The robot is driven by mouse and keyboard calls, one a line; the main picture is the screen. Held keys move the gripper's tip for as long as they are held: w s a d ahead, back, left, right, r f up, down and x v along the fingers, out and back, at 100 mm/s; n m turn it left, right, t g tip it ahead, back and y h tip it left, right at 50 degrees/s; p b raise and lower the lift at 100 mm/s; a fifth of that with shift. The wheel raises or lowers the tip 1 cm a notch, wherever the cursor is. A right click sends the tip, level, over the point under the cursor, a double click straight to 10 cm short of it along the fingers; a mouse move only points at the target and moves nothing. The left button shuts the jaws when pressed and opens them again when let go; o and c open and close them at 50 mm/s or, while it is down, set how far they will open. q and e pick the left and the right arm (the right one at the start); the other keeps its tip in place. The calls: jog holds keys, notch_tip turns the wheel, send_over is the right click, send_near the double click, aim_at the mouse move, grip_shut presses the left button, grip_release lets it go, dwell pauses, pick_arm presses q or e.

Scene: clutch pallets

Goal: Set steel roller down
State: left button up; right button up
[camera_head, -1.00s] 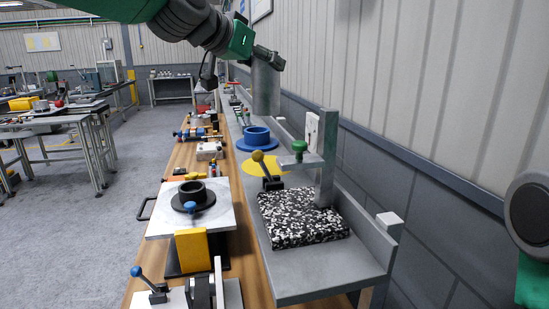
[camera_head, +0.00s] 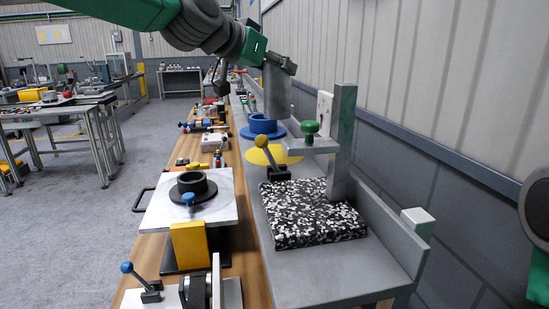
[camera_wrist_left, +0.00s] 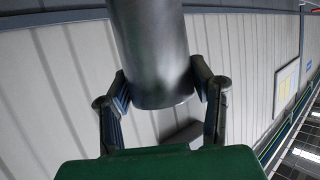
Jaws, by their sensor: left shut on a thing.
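The steel roller is a grey metal cylinder (camera_head: 276,92), held upright in the head view above the grey bench shelf. My left gripper (camera_head: 279,62) is shut on its upper part. In the left wrist view the two fingers of the left gripper (camera_wrist_left: 163,92) press on either side of the roller (camera_wrist_left: 150,45). The roller's lower end shows just behind and above the blue ring (camera_head: 263,127); I cannot tell whether it touches anything.
A speckled block with a post and green knob (camera_head: 310,128) stands on the shelf (camera_head: 330,284) in front. A yellow disc (camera_head: 284,155) lies by the blue ring. A white plate with a black ring (camera_head: 193,184) is at left. A wall runs along the right.

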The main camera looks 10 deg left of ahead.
aim_at(268, 112)
pick_arm(q)
jog(key=f, duration=1)
jog(key=shift+w+f, duration=0.1)
jog(key=shift+w, duration=0.1)
jog(key=o, duration=1.5)
jog(key=shift+o, duration=0.2)
jog(key=shift+s, duration=0.1)
